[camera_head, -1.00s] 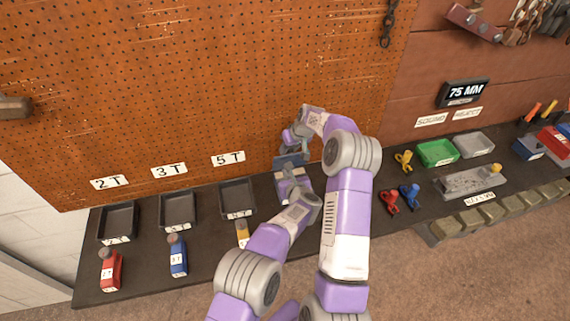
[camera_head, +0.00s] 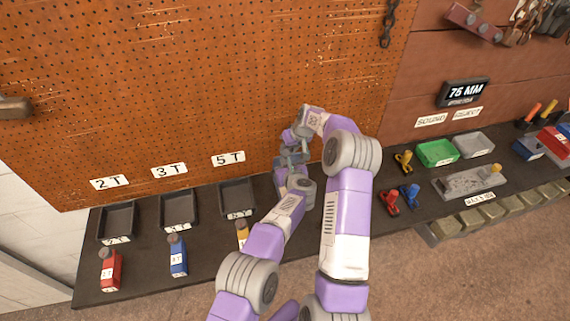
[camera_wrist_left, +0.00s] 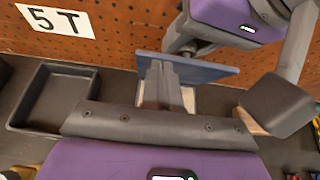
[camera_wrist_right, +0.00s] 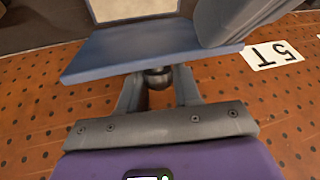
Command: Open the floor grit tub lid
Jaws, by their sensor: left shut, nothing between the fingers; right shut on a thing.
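The grit tub's lid is a flat blue-grey plate with a dark round knob (camera_wrist_right: 158,78). In the right wrist view the lid (camera_wrist_right: 125,52) stands tilted up, with a pale area of the tub (camera_wrist_right: 130,8) beyond it. My right gripper (camera_wrist_right: 157,92) is shut on the knob. In the left wrist view the lid (camera_wrist_left: 210,68) is a raised slanted panel above the pale tub (camera_wrist_left: 208,100). My left gripper (camera_wrist_left: 163,68) is shut and empty in front of the lid; contact is unclear. In the head view both grippers and my arms hide most of the tub.
Pegboard (camera_head: 200,90) rises close behind the tub. Left of it are black trays (camera_head: 237,197) and red (camera_head: 110,270) and blue (camera_head: 177,257) bottles. Right are coloured clamps (camera_head: 403,160), a green tray (camera_head: 437,152) and a grey plate (camera_head: 468,182).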

